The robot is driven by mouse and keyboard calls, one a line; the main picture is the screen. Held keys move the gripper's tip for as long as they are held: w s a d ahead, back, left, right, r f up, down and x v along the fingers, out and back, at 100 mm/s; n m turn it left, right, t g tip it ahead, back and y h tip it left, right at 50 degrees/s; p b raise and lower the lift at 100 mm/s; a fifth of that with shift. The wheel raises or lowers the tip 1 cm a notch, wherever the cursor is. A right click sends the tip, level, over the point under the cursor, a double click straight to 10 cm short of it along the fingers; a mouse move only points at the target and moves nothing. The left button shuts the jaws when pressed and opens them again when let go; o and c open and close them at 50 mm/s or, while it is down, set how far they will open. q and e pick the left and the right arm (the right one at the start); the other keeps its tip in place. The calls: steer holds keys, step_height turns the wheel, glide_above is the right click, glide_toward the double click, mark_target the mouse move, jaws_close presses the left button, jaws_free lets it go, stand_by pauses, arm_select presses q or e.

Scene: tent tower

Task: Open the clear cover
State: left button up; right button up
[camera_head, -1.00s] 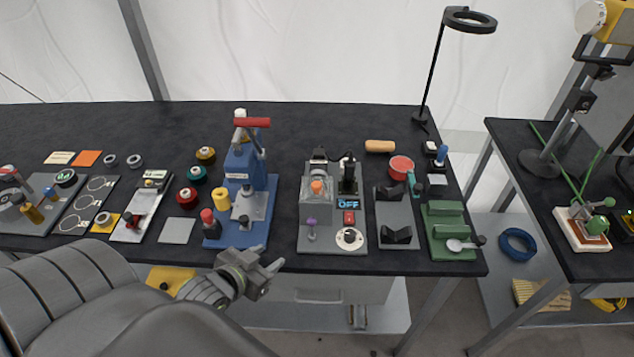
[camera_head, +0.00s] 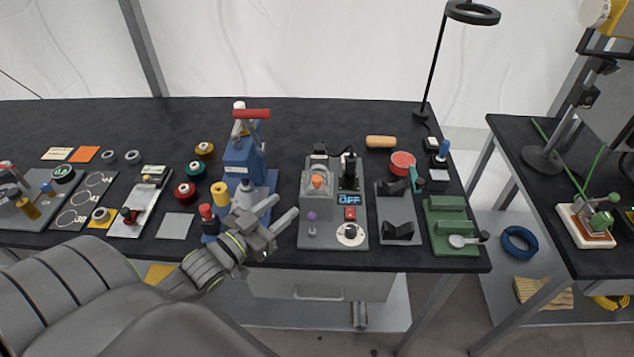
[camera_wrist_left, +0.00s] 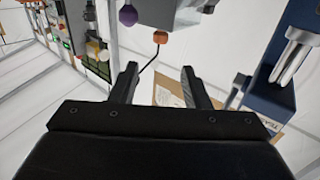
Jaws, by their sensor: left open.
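The clear cover (camera_head: 316,204) is a see-through box on a grey base plate in the middle of the table, with an orange knob (camera_head: 317,181) showing at it. The cover looks shut over the base. A purple knob (camera_head: 311,216) stands at its front; a purple ball also shows at the top of the left wrist view (camera_wrist_left: 127,15). My left gripper (camera_head: 283,203) is open and empty, left of the cover and apart from it. Its two fingers also show in the left wrist view (camera_wrist_left: 160,74). My right gripper is not in view.
A blue press (camera_head: 243,160) with a red handle stands just left of the cover, close behind my left gripper. An OFF display (camera_head: 349,199) and a red switch (camera_head: 350,213) sit right of the cover. A grey fixture (camera_head: 398,210) and a green one (camera_head: 452,225) follow.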

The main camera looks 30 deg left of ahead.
mark_target(313, 182)
arm_select(q)
steer(key=w+b, duration=0.1)
steer(key=w, duration=0.2)
steer(key=w+d, duration=0.1)
steer(key=w, duration=0.3)
steer(key=w+b, duration=0.1)
steer(key=w, duration=0.3)
steer(key=shift+w+d+b, duration=0.1)
steer(key=shift+d+b, duration=0.1)
steer(key=shift+b, duration=0.1)
steer(key=shift+w+d, duration=0.1)
steer(key=shift+w, duration=0.55)
jaws_close()
